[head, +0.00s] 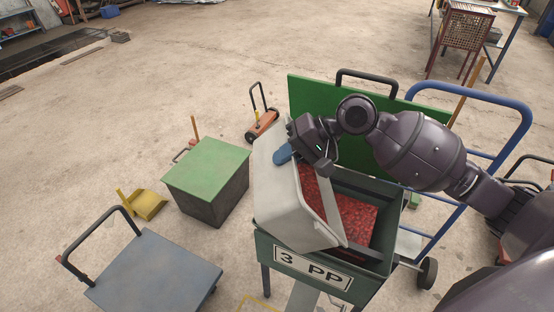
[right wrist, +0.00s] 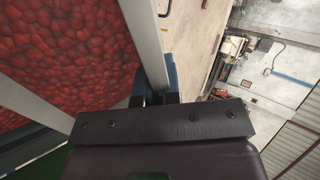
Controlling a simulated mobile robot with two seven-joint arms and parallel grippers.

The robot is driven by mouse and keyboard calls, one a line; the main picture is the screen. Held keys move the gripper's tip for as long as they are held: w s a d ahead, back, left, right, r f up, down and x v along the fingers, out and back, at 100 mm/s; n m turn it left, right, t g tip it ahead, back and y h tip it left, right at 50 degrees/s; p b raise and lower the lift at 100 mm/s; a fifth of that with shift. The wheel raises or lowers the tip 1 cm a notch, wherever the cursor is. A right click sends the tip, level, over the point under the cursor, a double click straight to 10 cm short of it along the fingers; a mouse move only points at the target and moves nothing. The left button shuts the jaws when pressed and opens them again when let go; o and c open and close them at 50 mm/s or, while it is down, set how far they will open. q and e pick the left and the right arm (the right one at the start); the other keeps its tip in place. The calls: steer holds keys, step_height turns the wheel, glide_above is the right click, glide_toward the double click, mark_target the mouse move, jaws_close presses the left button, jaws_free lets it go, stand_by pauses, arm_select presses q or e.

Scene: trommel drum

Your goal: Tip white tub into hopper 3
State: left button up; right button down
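The white tub (head: 283,204) is tipped on its side over the green hopper marked "3 PP" (head: 262,250), with its mouth turned right toward the hopper's inside. Red granules (head: 356,216) show in the hopper and beside the tub's rim. They also fill the left of the right wrist view (right wrist: 70,60), next to pale rim bars. My right gripper (head: 300,150) is at the tub's upper edge, shut on its blue grip (head: 283,154). The blue grip also shows between the fingers in the right wrist view (right wrist: 171,75). My left gripper is out of view.
The hopper's green lid (head: 310,105) stands raised behind it. A blue-railed trolley (head: 505,105) is close on the right. A green-lidded bin (head: 208,168), a yellow dustpan (head: 147,204) and a grey cart (head: 152,272) stand to the left. The floor behind is mostly clear.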

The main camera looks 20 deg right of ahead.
steer(key=shift+s+d+r+y, duration=0.2)
steer(key=shift+d+r+y, duration=0.1)
steer(key=shift+d, duration=0.1)
steer(key=shift+s+d, duration=0.1)
steer(key=shift+d, duration=0.1)
arm_select(q)
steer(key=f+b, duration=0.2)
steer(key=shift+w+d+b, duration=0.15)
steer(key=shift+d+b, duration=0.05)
steer(key=shift+b, duration=0.2)
arm_select(e)
steer(key=s+d+f+t+y, duration=0.1)
steer(key=s+d+t+y, duration=0.1)
steer(key=s+d+y, duration=0.2)
steer(key=d+y, duration=0.3)
steer(key=d, duration=0.4)
steer(key=shift+d+t, duration=0.25)
steer(key=shift+t, duration=0.15)
stand_by(0.5)
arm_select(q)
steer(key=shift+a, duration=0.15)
arm_select(e)
steer(key=shift+y, duration=0.3)
